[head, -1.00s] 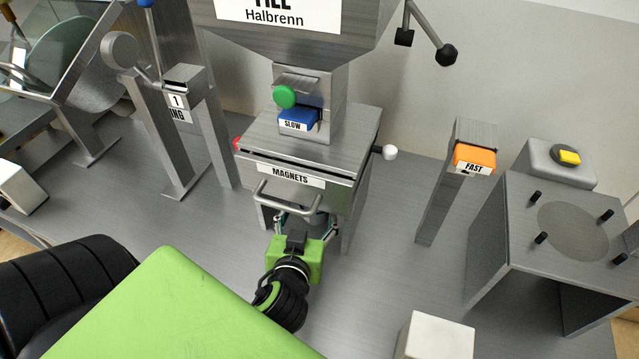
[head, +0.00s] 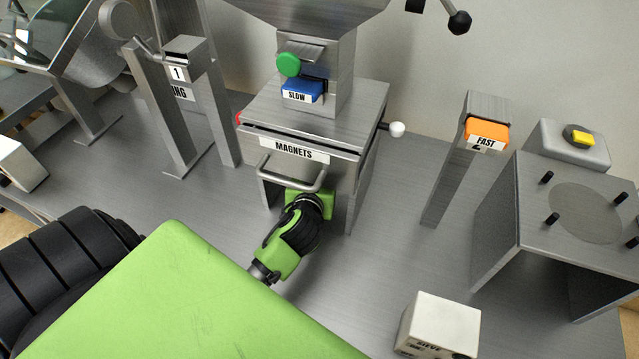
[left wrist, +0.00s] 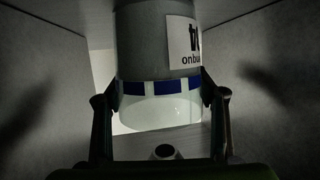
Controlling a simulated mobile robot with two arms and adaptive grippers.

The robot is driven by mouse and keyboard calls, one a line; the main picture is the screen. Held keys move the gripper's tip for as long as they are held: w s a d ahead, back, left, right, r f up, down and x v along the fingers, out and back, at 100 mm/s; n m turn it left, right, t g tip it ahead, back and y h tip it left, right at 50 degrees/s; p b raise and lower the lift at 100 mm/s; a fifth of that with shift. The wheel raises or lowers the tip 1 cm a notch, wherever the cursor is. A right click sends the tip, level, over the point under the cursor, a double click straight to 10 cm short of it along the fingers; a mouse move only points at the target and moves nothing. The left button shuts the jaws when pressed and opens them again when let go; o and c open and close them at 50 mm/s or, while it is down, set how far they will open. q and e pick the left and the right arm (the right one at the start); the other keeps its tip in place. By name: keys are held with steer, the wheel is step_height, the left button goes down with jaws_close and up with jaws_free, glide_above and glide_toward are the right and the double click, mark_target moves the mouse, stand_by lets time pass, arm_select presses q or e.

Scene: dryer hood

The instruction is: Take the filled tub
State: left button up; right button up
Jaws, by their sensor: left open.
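In the left wrist view a tub (left wrist: 165,108) stands between two metal walls. Its lower part is pale, with a band of blue patches above. A grey cylindrical part (left wrist: 150,45) with a partly readable white label is above the band; I cannot tell whether it belongs to the tub. My left gripper (left wrist: 160,92) is open, with one finger on each side of the tub. Contact is unclear. In the head view the gripper's green body (head: 312,203) reaches under the MAGNETS box (head: 305,140), which hides the tub and fingertips. My right gripper is not in view.
The MAGNETS box has a front handle (head: 290,183) just above my wrist. Its metal legs stand close on both sides. A FAST post (head: 455,165) and a metal stand (head: 570,215) are at right. A white block (head: 440,322) stands at front right.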

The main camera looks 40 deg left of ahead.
arm_select(q)
steer(key=shift+x, duration=1.1)
steer(key=shift+s, duration=0.1)
steer(key=shift+c, duration=0.4)
steer(key=c, duration=1.2)
steer(key=shift+r, duration=0.1)
steer(key=shift+c, duration=0.4)
